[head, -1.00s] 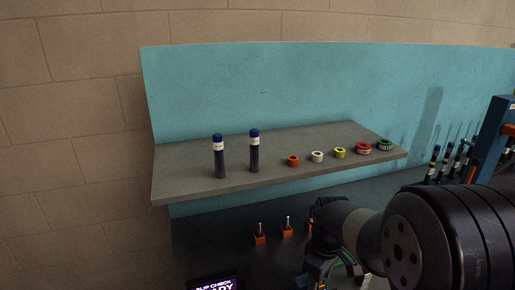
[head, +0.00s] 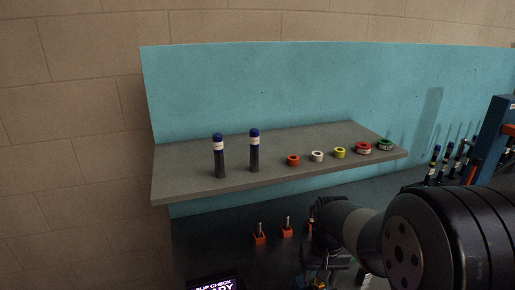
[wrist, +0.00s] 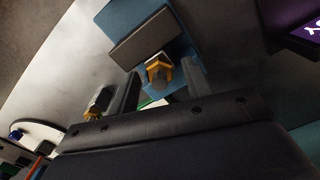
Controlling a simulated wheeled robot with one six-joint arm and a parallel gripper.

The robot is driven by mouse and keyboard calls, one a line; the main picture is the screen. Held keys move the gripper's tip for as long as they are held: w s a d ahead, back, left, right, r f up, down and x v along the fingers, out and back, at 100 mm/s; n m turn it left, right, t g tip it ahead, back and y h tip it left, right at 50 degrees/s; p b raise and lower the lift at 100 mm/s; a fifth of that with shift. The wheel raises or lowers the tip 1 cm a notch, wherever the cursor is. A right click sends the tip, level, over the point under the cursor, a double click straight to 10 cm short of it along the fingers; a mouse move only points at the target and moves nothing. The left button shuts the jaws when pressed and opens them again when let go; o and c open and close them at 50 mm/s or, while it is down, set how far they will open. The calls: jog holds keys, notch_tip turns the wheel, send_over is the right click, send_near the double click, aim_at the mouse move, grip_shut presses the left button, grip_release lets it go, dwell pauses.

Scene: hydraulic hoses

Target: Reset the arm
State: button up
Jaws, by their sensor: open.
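My arm reaches in from the lower right of the head view, with its wrist bent down over the dark bench. My gripper (wrist: 160,82) is open in the wrist view, its two dark fingers apart. A yellow-orange fitting (wrist: 158,70) with a grey top shows between and beyond the fingers, by a blue and grey block (wrist: 145,36). I cannot tell how far off the fitting is, but nothing appears held. In the head view the gripper is mostly hidden at the bottom edge.
Orange blocks with pins (head: 259,238) stand on the bench below. A blue rack (head: 492,150) is at right, and a lit display (head: 215,285) at bottom.

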jog(key=shift+m, duration=1.1)
jog(key=shift+r, duration=0.1)
